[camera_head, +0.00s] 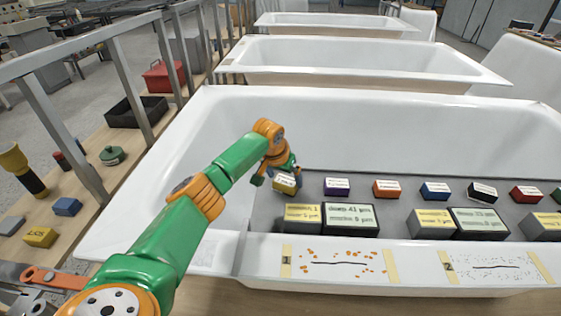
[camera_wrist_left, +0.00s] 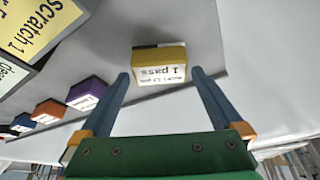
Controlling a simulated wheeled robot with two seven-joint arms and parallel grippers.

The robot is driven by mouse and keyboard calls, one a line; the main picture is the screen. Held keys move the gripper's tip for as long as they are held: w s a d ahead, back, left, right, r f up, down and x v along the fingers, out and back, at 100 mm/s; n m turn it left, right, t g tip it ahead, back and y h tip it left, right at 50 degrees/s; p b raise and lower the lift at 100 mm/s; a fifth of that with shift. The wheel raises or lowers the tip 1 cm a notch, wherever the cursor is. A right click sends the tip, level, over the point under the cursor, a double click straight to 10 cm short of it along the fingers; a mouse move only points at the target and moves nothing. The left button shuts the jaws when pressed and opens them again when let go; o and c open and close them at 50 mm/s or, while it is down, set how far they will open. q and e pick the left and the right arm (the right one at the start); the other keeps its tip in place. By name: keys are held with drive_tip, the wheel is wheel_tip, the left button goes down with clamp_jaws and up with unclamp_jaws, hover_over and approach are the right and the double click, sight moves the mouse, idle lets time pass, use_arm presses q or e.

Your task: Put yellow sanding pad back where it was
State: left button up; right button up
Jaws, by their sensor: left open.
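The yellow sanding pad (camera_head: 285,184) sits at the left end of a row of coloured pads on the grey shelf inside the nearest tub. It has a white printed label. In the left wrist view the yellow pad (camera_wrist_left: 159,66) rests on the grey surface, between and just beyond the tips of my left gripper (camera_wrist_left: 160,76). The fingers are spread wide, with a gap on each side of the pad. In the head view my left gripper (camera_head: 279,176) reaches down over the pad and partly hides it. My right gripper is not in view.
The row continues right with purple (camera_head: 337,186), orange (camera_head: 387,189) and blue (camera_head: 435,191) pads. Yellow and grey label blocks (camera_head: 350,220) stand in front. Another yellow block (camera_head: 40,237) lies on the wooden bench at left, near a blue block (camera_head: 67,207).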

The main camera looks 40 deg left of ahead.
use_arm(q)
drive_tip(key=v, duration=0.9)
drive_tip(key=shift+p, duration=0.35)
